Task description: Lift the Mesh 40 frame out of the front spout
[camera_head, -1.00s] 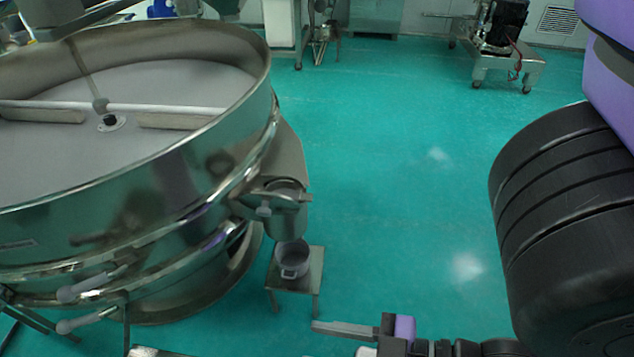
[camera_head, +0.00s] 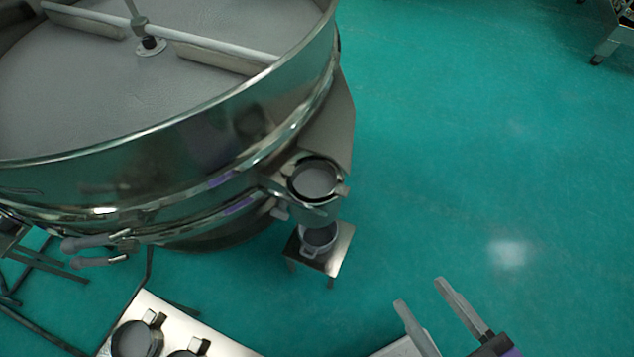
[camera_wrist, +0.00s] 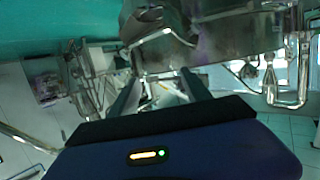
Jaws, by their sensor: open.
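The Mesh 40 frame (camera_head: 313,181) looks like a round dark ring with a grey mesh face, seated in the front spout (camera_head: 325,203) on the side of the sieve. A small tab or handle sticks out at its right edge. My gripper (camera_head: 421,294) is open and empty, below and to the right of the spout, apart from it. In the wrist view my two fingers (camera_wrist: 157,85) show spread, with metal parts beyond them; I cannot make out the frame there.
The large steel sieve (camera_head: 180,150) fills the left. A small pot (camera_head: 318,240) stands on a low stool (camera_head: 341,248) under the spout. A tray (camera_head: 222,345) at the bottom holds dark round frames (camera_head: 137,338).

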